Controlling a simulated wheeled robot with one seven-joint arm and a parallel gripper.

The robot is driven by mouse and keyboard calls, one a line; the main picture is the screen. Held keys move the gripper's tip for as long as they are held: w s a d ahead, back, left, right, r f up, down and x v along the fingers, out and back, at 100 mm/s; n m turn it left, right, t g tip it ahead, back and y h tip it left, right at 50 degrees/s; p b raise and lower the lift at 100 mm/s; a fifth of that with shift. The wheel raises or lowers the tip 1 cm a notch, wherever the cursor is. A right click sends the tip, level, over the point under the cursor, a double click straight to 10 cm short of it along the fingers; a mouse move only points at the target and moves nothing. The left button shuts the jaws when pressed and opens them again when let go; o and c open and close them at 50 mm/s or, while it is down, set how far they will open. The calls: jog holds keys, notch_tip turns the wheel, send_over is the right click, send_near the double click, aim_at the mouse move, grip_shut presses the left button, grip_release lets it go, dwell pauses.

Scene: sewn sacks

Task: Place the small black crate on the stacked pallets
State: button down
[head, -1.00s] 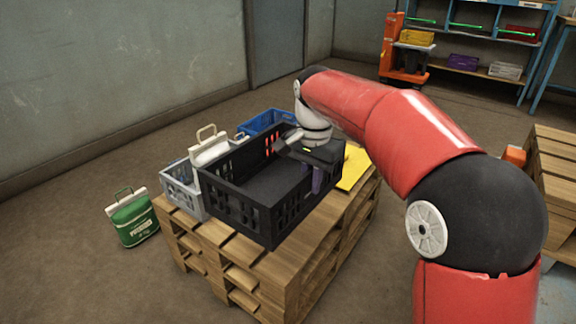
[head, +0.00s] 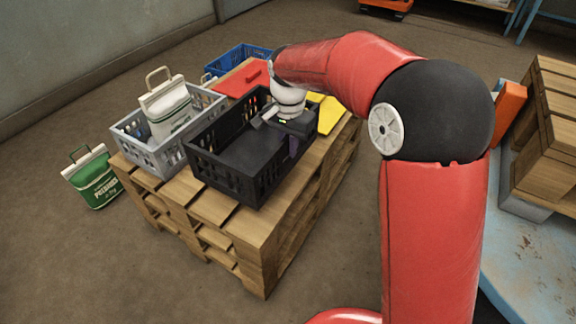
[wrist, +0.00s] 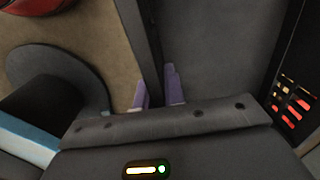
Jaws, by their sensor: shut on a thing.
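The small black crate (head: 225,174) is upright and empty over the front part of the stacked pallets (head: 255,236). Its base looks on or very close to the top boards; I cannot tell if it touches. My gripper (head: 290,148) reaches down at the crate's right wall. In the wrist view my gripper (wrist: 157,88) has its two purple fingers on either side of the crate's wall (wrist: 151,45), shut on it. The crate's far right corner is partly hidden by my wrist.
A grey crate (head: 140,158) with a white bag (head: 167,110) stands just left. A red item (head: 242,78), a blue crate (head: 235,57) and a yellow item (head: 329,112) lie behind. A green bag (head: 93,180) stands on the floor.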

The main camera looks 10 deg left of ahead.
aim_at(289, 164)
jog(key=shift+f+b, duration=0.5)
jog(key=shift+f, duration=2.7)
jog(key=shift+f, duration=0.15)
jog(key=c, duration=1.5)
grip_release()
